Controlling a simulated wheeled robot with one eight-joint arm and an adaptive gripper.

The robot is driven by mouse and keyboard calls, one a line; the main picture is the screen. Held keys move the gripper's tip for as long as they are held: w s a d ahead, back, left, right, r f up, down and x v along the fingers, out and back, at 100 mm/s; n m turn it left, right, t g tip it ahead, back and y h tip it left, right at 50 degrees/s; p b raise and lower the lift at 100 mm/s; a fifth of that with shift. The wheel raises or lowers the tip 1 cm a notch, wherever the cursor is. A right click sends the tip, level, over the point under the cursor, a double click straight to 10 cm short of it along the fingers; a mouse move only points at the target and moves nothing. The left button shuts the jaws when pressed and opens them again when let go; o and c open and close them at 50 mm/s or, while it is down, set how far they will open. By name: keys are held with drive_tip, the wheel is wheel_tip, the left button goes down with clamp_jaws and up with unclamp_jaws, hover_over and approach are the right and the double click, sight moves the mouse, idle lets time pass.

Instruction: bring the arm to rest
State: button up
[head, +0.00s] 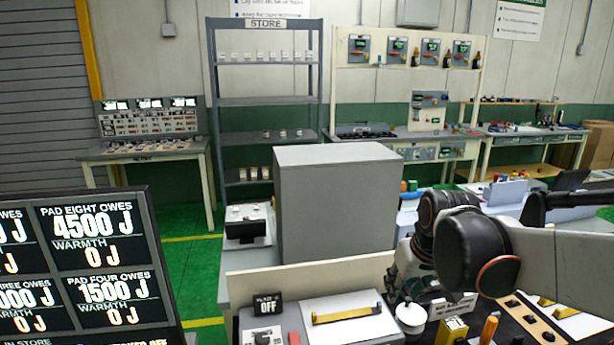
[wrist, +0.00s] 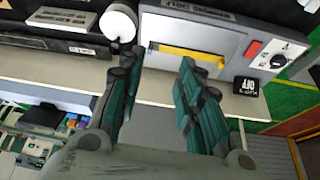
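My arm (head: 550,262) reaches in from the right of the head view, over the bench. In the wrist view my gripper (wrist: 160,60) has its two green and dark fingers apart, with nothing held between them. Beyond the fingers is a pale box with a yellow handle (wrist: 192,58); the fingertips overlap its front in the picture, and I cannot tell how far off it is. In the head view the same yellow handle (head: 347,314) lies on a white panel. The fingers are not clear in the head view.
A small display reading OFF (head: 267,306) and a red switch (head: 294,338) stand left of the panel. A white round piece (head: 410,316) is right of it. A large grey box (head: 338,205) rises behind. A screen of joule readings (head: 85,265) stands at left. Green floor lies beyond.

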drive_tip(key=s+f+m+t+b, duration=0.1)
drive_tip(key=s+t, duration=0.1)
drive_tip(key=s, duration=1.6)
drive_tip(key=shift+a+f+t, duration=0.3)
drive_tip(key=shift+a+f, duration=0.1)
